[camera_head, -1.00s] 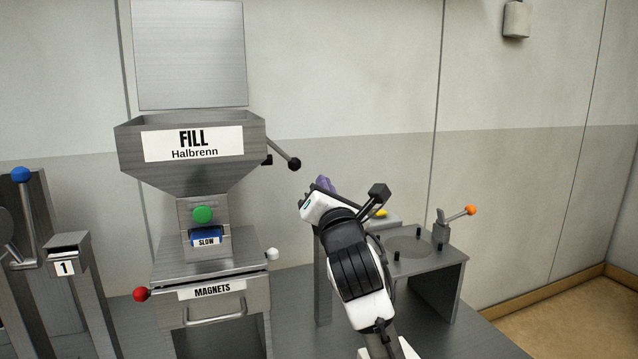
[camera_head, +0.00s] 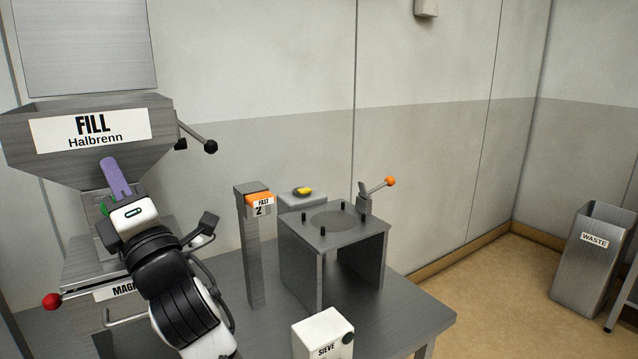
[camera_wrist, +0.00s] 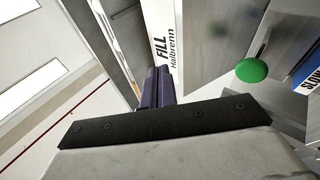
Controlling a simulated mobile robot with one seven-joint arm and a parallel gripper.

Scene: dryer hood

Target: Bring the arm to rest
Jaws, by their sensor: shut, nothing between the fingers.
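My gripper shows in the head view as purple fingers (camera_head: 116,178) pointing up and to the left, in front of the hopper marked FILL Halbrenn (camera_head: 60,160). In the wrist view my gripper's purple fingers (camera_wrist: 158,85) are close together, with nothing between them. They appear apart from the hopper, whose label (camera_wrist: 170,50) shows just beyond them. The green knob (camera_wrist: 251,70) is to their right. My wrist and forearm hide most of the hopper's lower front and part of the MAGNETS drawer in the head view.
A post with an orange FAST 2 tag (camera_head: 260,199) stands right of my arm. Beyond it is a metal stand (camera_head: 335,238) with an orange-tipped lever (camera_head: 390,181). A white SIEVE box (camera_head: 322,336) is in front. A WASTE bin (camera_head: 592,260) stands far right, past open floor.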

